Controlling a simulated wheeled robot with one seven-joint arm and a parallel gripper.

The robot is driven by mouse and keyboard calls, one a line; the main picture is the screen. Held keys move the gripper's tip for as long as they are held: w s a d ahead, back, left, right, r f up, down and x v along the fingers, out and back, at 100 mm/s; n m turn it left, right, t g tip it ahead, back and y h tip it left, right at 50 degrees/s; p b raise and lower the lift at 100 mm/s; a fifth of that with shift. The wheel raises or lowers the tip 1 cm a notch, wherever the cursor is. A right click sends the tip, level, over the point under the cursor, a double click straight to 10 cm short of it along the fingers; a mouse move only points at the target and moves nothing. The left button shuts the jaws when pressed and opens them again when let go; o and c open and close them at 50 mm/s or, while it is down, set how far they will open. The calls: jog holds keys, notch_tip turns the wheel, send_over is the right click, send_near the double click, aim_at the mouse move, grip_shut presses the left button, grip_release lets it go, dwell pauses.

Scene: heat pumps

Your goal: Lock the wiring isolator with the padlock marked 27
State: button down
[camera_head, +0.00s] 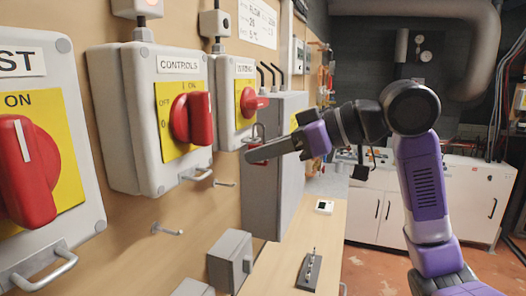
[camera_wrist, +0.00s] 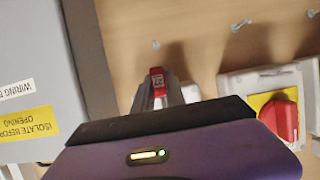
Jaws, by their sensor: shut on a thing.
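The wiring isolator (camera_head: 232,98) is a pale wall box with a yellow plate and a red knob (camera_head: 253,102), its handle turned sideways. My gripper (camera_head: 256,154) is shut on a red padlock (camera_head: 258,160), with the grey shackle pointing up, just below and right of that box. In the wrist view the padlock (camera_wrist: 157,82) shows between the fingertips (camera_wrist: 160,92); its marking is too small to read. An isolator with a red knob (camera_wrist: 280,118) is at the right there, apart from the padlock. The shackle overlaps the box's lower edge in the head view; I cannot tell whether they touch.
The controls isolator (camera_head: 150,110) and another isolator (camera_head: 45,150) are left on the wall. A grey cabinet (camera_head: 275,175) stands beside my gripper; its labels show in the wrist view (camera_wrist: 30,110). Empty hooks (camera_head: 168,230) are below. A wooden bench (camera_head: 322,245) runs underneath.

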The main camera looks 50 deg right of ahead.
jog(key=shift+f+b, duration=0.9)
jog(key=shift+f, duration=0.35)
dwell(0.4)
jog(key=c, duration=1.3)
grip_release()
